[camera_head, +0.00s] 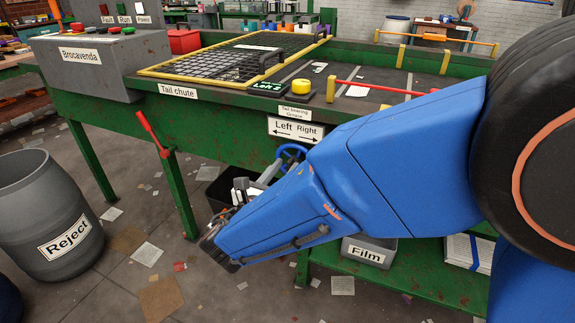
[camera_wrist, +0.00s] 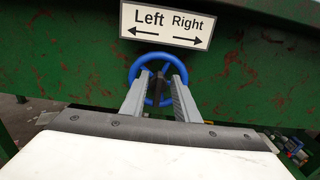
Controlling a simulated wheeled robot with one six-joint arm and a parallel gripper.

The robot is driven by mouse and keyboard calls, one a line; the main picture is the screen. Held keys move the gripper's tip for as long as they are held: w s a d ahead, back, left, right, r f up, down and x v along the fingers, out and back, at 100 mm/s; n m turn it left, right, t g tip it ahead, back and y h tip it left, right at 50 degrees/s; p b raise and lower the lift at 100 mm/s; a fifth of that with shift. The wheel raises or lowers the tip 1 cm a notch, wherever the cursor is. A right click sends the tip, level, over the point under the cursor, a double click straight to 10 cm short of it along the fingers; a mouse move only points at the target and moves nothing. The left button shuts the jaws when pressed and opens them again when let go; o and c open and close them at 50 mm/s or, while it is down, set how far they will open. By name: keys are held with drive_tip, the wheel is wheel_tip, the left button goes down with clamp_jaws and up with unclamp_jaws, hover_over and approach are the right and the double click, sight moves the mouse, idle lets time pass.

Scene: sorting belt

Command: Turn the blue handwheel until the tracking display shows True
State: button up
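The blue handwheel (camera_head: 291,152) is on the green side of the belt frame, under the Left Right arrow sign (camera_head: 296,131). In the wrist view the wheel (camera_wrist: 156,56) is straight ahead, below the sign (camera_wrist: 166,24). My gripper (camera_wrist: 160,78) is open, its two grey fingers apart over the left and right of the wheel, with a dark bar between them. I cannot tell whether the fingers touch the rim. In the head view my gripper (camera_head: 272,172) is partly hidden by my blue arm. The small display (camera_head: 268,88) on the belt top shows green text, seemingly "Left 2".
A yellow button (camera_head: 301,87) sits beside the display. A red lever (camera_head: 150,133) sticks out from the frame at the left. A grey Reject barrel (camera_head: 45,215) stands on the floor, and a Film bin (camera_head: 369,250) is on the lower shelf. Scraps litter the floor.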

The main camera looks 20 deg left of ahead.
drive_tip(key=shift+w+d, duration=0.1)
drive_tip(key=shift+w, duration=1.05)
drive_tip(key=shift+c, duration=0.3)
clamp_jaws()
drive_tip(key=shift+d+m, duration=0.1)
drive_tip(key=shift+m, duration=0.3)
drive_tip(key=shift+s+d+f+m, duration=0.15)
drive_tip(key=shift+d+m, duration=0.15)
drive_tip(key=shift+m, duration=1.2)
drive_tip(key=shift+w+d+f+m, duration=0.1)
drive_tip(key=shift+d+f+m, duration=0.2)
drive_tip(key=shift+m, duration=1.2)
drive_tip(key=shift+s+d+f+m, duration=0.1)
drive_tip(key=shift+d+m, duration=0.25)
drive_tip(key=shift+m, duration=1.15)
